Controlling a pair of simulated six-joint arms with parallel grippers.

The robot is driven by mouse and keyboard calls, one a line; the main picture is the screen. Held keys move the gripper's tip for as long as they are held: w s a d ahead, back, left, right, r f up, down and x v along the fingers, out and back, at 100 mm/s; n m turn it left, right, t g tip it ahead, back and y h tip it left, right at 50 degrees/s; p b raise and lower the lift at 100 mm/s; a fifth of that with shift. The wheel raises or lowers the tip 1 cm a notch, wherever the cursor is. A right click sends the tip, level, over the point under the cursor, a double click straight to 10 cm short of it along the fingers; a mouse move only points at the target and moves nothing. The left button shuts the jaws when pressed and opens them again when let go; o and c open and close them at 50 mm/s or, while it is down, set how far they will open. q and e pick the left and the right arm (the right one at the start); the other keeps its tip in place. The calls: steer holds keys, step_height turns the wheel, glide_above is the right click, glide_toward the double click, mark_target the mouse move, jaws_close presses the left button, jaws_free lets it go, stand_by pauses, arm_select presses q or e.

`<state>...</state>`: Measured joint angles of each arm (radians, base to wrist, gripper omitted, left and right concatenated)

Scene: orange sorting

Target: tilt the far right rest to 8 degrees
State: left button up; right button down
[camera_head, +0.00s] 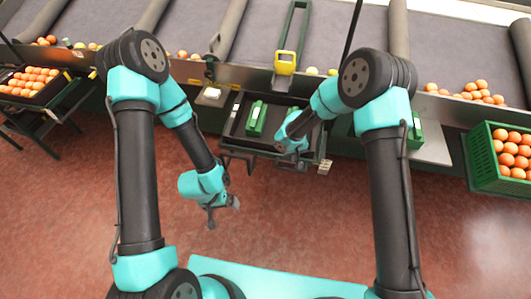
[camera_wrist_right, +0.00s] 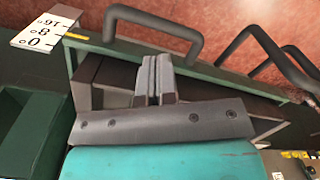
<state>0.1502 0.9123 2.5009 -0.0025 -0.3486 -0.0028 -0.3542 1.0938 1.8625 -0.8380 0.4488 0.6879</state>
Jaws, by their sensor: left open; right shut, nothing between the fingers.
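A dark rest with a green rim (camera_wrist_right: 225,80) fills the middle of the right wrist view, with a dark bar handle (camera_wrist_right: 150,22) on its edge. In the head view this rest (camera_head: 236,139) stands at the belt's front. My right gripper (camera_wrist_right: 157,62) is shut and empty over the rest, close to the handle; contact is unclear. My left gripper (camera_head: 223,212) is open, above the red floor.
A green block (camera_head: 257,118) lies on the rest. A green crate of oranges (camera_head: 482,165) stands at the right, and a rest with oranges (camera_head: 62,87) stands at the left. A yellow-ended green chute (camera_head: 285,62) is behind. The red floor in front is clear.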

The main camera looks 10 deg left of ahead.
steer(key=shift+r, duration=1.45)
steer(key=s+d+f+m+y, duration=0.2)
steer(key=s+d+f+m, duration=0.1)
steer(key=s+d, duration=0.8)
steer(key=s+d+f+m+y, duration=0.1)
steer(key=s+d+f+m, duration=0.2)
steer(key=s+d, duration=0.8)
steer(key=shift+s+d+f+m+t+y, duration=0.25)
steer(key=shift+s+m+t+y, duration=0.25)
steer(key=shift+s, duration=0.5)
